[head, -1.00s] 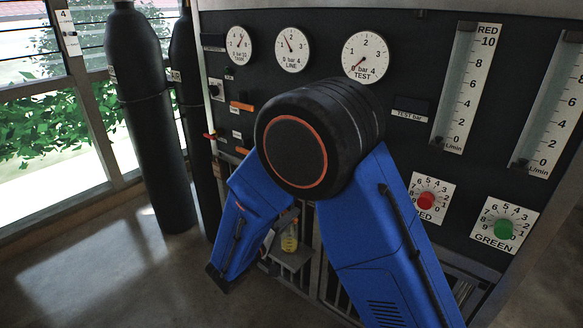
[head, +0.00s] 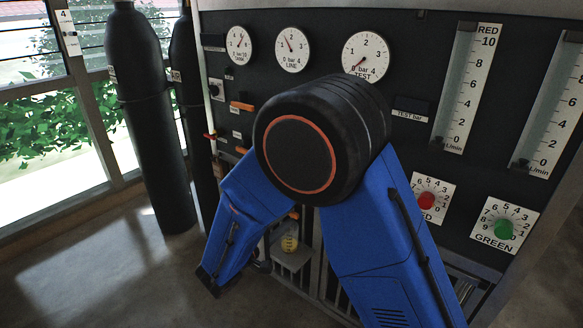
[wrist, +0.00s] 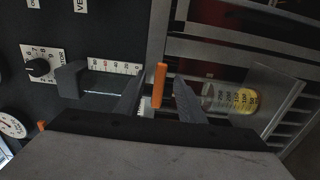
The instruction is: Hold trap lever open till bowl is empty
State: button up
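An orange lever (wrist: 158,85) stands between the two dark fingers of my gripper (wrist: 158,92) in the wrist view. A gap shows on each side of it, so the fingers are open around the lever and do not appear to press it. A clear bowl with scale marks (wrist: 222,97) lies to the right of the fingers in the wrist view. Yellow liquid fills its right end. In the head view the bowl (head: 289,244) shows small and yellow behind my blue arm. My gripper is not clearly visible there.
A dark panel carries gauges (head: 292,46), a red knob (head: 426,201) and a green knob (head: 503,229). A black cylinder (head: 150,120) stands left by the window. In the wrist view, a grey block (wrist: 70,80) and a scale (wrist: 112,67) lie left of the fingers. Floor at lower left is clear.

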jog(key=shift+v, duration=2.2)
jog(key=v, duration=1.7)
jog(key=shift+s+a+f, duration=0.1)
jog(key=shift+s+a, duration=0.05)
jog(key=shift+a, duration=0.05)
